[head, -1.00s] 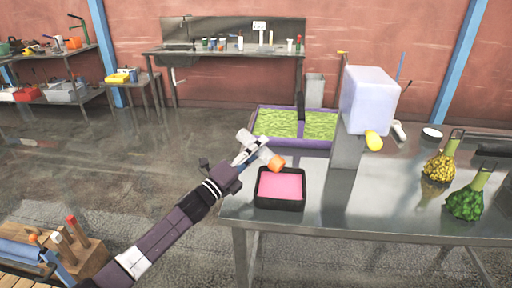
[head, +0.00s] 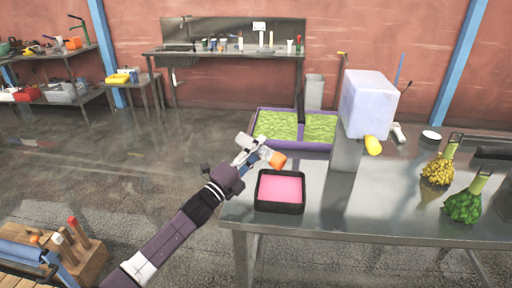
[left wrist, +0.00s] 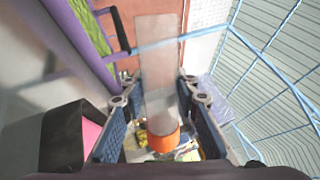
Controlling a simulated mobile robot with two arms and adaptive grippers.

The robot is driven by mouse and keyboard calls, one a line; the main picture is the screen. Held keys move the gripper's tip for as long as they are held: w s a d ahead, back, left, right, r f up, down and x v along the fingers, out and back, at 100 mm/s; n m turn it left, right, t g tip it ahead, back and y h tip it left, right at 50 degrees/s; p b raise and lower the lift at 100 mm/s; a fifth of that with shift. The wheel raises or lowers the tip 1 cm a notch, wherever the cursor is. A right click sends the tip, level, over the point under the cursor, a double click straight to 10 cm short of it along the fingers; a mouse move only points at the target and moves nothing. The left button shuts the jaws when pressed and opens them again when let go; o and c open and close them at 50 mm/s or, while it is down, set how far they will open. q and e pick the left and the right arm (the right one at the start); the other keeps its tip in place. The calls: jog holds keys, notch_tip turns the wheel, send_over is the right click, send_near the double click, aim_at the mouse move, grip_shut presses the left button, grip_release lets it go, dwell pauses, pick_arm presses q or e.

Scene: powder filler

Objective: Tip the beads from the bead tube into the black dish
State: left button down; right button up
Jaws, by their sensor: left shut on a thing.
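The bead tube is a pale, see-through tube with an orange end; in the head view its orange end (head: 277,161) points down to the right. My left gripper (head: 256,151) is shut on the tube, beyond the far left corner of the dish. In the left wrist view the clear tube (left wrist: 157,75) stands between the two fingers, its orange part low in the picture. I cannot tell whether the orange is beads or a cap. The black dish (head: 279,208) is square, with a pink inside, at the table's left front edge. Its dark wall (left wrist: 62,138) shows in the left wrist view.
A purple-rimmed tray of green material (head: 318,146) lies behind the dish. A pale block-shaped machine (head: 368,102) with a yellow nozzle (head: 373,145) stands to the right. Yellow (head: 438,172) and green (head: 463,207) bulbous items sit farther right. The tabletop (head: 350,205) right of the dish is clear.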

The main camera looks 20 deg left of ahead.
pick_arm(q)
notch_tip(320, 180, up, 6)
jog(key=n+y+p, duration=0.1)
jog(key=n+p, duration=0.1)
jog(key=n, duration=0.1)
jog(key=n+y+p, duration=0.2)
jog(key=n+p, duration=0.1)
jog(key=n, duration=0.1)
jog(key=n+y+p, duration=0.1)
jog(key=n+p, duration=0.2)
jog(key=n, duration=0.1)
jog(key=shift+d+f+t, duration=0.1)
jog(key=shift+t, duration=0.2)
notch_tip(320, 180, up, 5)
jog(key=n+y+p, duration=0.1)
jog(key=n+p, duration=0.2)
jog(key=p, duration=0.1)
jog(key=n+g+p, duration=0.1)
jog(key=n+p, duration=0.3)
jog(key=n+g+y+p, duration=0.1)
jog(key=n+p, duration=0.2)
jog(key=p, duration=0.1)
jog(key=shift+n+y, duration=0.3)
jog(key=shift+n, duration=0.7)
jog(key=shift+n+g, duration=0.3)
